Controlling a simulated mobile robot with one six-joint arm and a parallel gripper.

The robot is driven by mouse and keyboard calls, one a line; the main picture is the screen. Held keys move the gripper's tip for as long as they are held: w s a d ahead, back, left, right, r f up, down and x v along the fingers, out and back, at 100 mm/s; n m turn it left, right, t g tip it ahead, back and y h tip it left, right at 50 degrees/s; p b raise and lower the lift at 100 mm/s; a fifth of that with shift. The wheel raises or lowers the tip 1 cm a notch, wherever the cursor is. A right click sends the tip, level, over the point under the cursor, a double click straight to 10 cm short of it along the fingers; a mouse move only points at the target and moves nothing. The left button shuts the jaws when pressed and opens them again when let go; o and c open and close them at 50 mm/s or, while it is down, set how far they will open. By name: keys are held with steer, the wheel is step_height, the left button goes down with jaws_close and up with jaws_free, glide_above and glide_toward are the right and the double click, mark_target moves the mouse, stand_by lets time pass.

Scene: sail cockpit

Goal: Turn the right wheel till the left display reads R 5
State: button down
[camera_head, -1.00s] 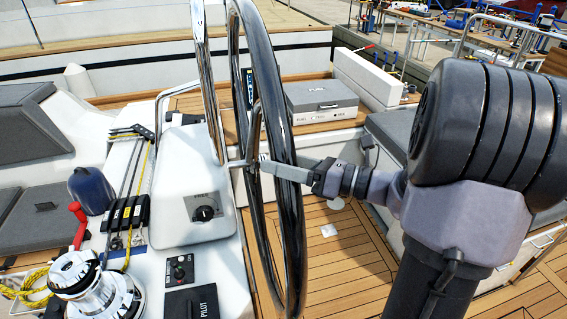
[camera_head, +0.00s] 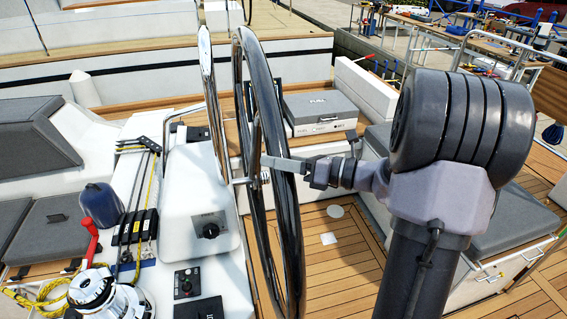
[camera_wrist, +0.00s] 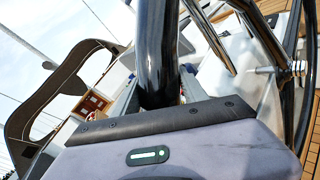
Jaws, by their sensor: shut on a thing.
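The right wheel (camera_head: 262,80) is a large, glossy dark ring, seen nearly edge-on in the middle of the head view. My gripper (camera_head: 279,164) comes in from the right at about hub height and is shut on the wheel's rim. In the wrist view, the dark rim (camera_wrist: 157,50) runs down between my two grey fingers. Their tips are partly hidden behind it. The wheel's hub and spokes show behind the near rim. I can make out no left display or rudder reading in either view.
A white pedestal with a black knob (camera_head: 210,230) stands left of the wheel. A winch (camera_head: 95,290) with a red handle is at lower left. A grey-lidded box (camera_head: 322,106) sits behind the wheel. Grey seats (camera_head: 510,220) are at right; the teak floor (camera_head: 335,265) is open.

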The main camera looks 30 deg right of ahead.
mark_target(276, 98)
steer(key=shift+m+g+h, duration=0.3)
steer(key=shift+m+g, duration=0.5)
steer(key=shift+m, duration=0.1)
steer(key=w+d+r+p, duration=0.1)
steer(key=w+r+p, duration=0.2)
steer(key=w+p, duration=0.1)
steer(key=w+d+r+p, duration=0.1)
steer(key=w+r+p, duration=0.2)
steer(key=p, duration=0.2)
steer(key=w+d+r+p, duration=0.1)
steer(key=w+r+p, duration=0.2)
steer(key=w+p, duration=0.1)
steer(key=shift+w+d+r+p, duration=0.15)
steer(key=shift+w+r+p, duration=0.2)
steer(key=shift+p, duration=0.2)
steer(key=shift+w+d, duration=0.1)
steer(key=shift+w, duration=0.2)
steer(key=shift+s, duration=0.1)
steer(key=c, duration=0.7)
jaws_free()
steer(key=shift+s, duration=0.15)
steer(key=b+v, duration=0.2)
steer(key=v, duration=1.5)
steer(key=shift+r, duration=0.15)
